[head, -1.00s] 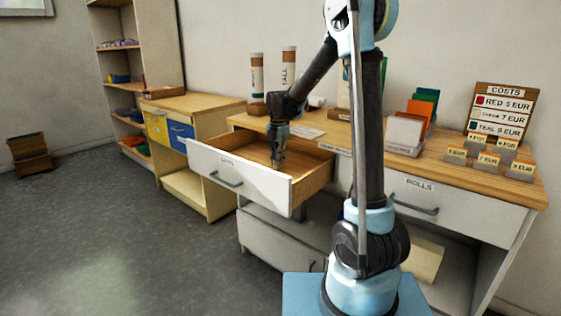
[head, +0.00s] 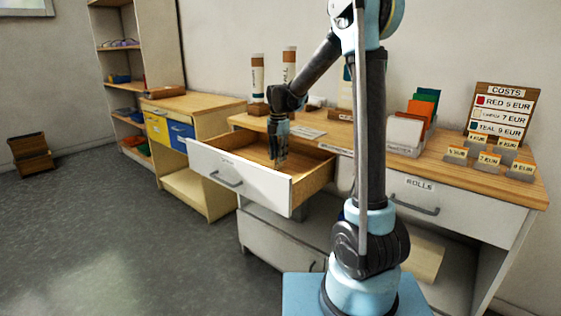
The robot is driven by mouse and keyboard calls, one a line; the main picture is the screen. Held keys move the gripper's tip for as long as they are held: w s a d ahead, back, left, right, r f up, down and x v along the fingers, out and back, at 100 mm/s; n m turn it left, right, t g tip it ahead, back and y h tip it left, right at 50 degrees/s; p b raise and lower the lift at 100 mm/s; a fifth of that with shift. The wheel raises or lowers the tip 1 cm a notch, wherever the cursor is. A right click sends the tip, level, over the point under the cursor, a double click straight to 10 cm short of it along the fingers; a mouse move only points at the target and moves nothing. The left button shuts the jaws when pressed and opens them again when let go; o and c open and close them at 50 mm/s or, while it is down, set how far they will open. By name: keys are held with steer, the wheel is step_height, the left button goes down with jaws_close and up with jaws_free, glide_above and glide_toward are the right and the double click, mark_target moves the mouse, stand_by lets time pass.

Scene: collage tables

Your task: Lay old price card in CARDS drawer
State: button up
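The open drawer (head: 240,178) is pulled out at the left end of the wooden-topped counter. A small label on its white front is too small to read with certainty. Its wooden floor shows in part and looks bare. My gripper (head: 278,160) points down inside the drawer, near its middle. Its fingers are small and dark here, and I cannot tell whether they are open or shut. I see no old price card in the drawer or in my gripper; the fingers hide part of the drawer floor.
The ROLLS drawer (head: 415,197) is shut at the right. On the counter stand a COSTS board (head: 499,112), several small price cards in holders (head: 489,160), a rack of coloured cards (head: 424,108) and two upright tubes (head: 289,68). A lower table (head: 195,104) stands at the left.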

step_height(320, 180, up, 10)
stand_by(0.4)
steer(key=shift+f, duration=0.15)
steer(key=shift+s, duration=0.1)
